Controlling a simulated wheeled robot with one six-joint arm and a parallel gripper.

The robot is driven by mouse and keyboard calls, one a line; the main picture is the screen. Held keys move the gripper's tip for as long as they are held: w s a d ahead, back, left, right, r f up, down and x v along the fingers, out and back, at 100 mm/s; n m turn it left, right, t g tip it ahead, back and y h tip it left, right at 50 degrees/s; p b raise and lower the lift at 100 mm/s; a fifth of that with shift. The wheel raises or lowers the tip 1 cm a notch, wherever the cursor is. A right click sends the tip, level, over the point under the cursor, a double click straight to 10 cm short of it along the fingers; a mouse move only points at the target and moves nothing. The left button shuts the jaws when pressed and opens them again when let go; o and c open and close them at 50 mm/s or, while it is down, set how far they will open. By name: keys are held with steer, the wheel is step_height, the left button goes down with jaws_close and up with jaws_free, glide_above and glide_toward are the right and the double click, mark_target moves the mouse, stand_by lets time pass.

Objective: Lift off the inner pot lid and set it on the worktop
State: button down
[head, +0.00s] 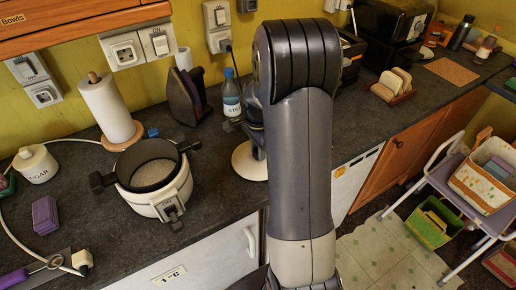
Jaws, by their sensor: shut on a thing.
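The rice-cooker-like white pot (155,205) stands on the worktop at the left. Its dark inner pot (122,170) is open at the top, and a pale grainy content shows inside. The inner pot lid (246,162), a pale disc, is to the right of the pot, apart from it. My arm hides the lid's right part. My gripper (257,139) is just above the lid and shut on it, mostly hidden behind my arm. I cannot tell whether the lid touches the worktop (220,187).
A paper towel roll (106,108), a dark iron (186,97) and a blue-labelled bottle (231,98) stand behind. A sugar jar (36,164) and purple block (45,215) are at left. A toast rack (391,88) is at right. Worktop between pot and lid is clear.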

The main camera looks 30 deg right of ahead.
steer(key=shift+f, duration=0.1)
stand_by(0.3)
steer(key=c, duration=1)
jaws_free()
steer(key=shift+r, duration=0.2)
steer(key=shift+r+p, duration=2.8)
steer(key=shift+r, duration=1)
step_height(320, 180, up, 11)
steer(key=shift+f+b, duration=0.1)
steer(key=shift+b, duration=0.85)
step_height(320, 180, down, 12)
steer(key=shift+p, duration=0.5)
